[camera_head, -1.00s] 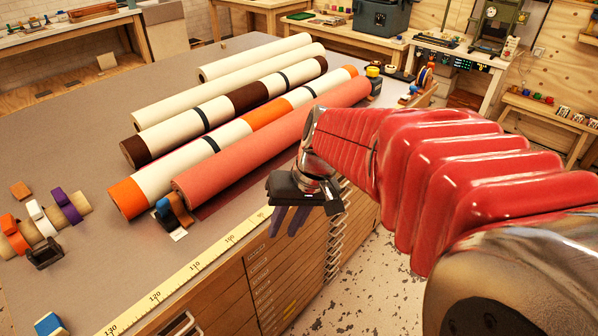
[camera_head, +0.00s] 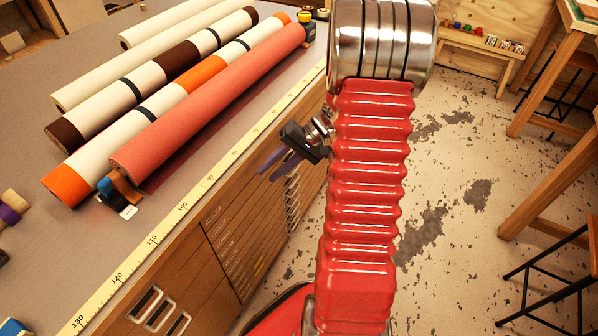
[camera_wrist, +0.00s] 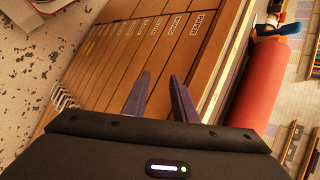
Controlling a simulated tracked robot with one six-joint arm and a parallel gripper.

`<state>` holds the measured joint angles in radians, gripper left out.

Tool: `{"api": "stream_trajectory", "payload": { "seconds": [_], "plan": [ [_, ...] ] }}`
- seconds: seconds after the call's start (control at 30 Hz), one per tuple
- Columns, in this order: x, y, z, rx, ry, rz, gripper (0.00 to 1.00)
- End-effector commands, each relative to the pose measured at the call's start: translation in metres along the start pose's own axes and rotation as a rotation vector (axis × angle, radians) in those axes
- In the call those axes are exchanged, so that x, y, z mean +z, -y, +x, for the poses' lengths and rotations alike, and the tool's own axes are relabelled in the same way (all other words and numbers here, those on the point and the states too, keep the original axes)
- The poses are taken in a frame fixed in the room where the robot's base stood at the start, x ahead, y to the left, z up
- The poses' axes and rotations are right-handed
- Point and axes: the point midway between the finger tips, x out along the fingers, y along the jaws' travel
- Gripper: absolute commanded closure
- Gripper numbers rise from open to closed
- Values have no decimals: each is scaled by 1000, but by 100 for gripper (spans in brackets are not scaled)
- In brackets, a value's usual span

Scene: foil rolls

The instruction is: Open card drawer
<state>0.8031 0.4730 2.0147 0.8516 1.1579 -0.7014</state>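The wooden cabinet under the worktable has a stack of thin drawers with small label plates (camera_head: 232,245), all flush with the front as far as I can see. Which one is the card drawer I cannot tell. The wrist view shows the same kind of drawer fronts (camera_wrist: 150,45) running beyond my fingers. My gripper (camera_head: 268,168) is beside the cabinet's upper front, near the table edge, and touches no drawer that I can make out. Its two purple fingers are apart with nothing between them, as the wrist view also shows (camera_wrist: 160,92).
Metal handles (camera_head: 160,310) stick out from the near drawers, and more (camera_head: 292,200) farther along. Foil rolls, including a red one (camera_head: 210,100), lie on the table above a yellow measuring strip (camera_head: 150,240). The speckled floor is open right of my arm; stools (camera_head: 550,270) stand farther right.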

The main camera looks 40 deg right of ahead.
Motion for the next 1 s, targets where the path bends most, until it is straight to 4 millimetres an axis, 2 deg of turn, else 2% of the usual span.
{"api": "stream_trajectory", "payload": {
  "seconds": [0.03,0.27,0.5,0.8,1.0],
  "plan": [
    [-8,-12,0,-32,-11,22,75],
    [-44,-58,-1,-179,-87,73,75],
    [-79,-114,-5,-325,-208,109,75],
    [-112,-196,-12,-478,-407,148,75],
    [-123,-251,-16,-549,-548,168,75]
  ]
}}
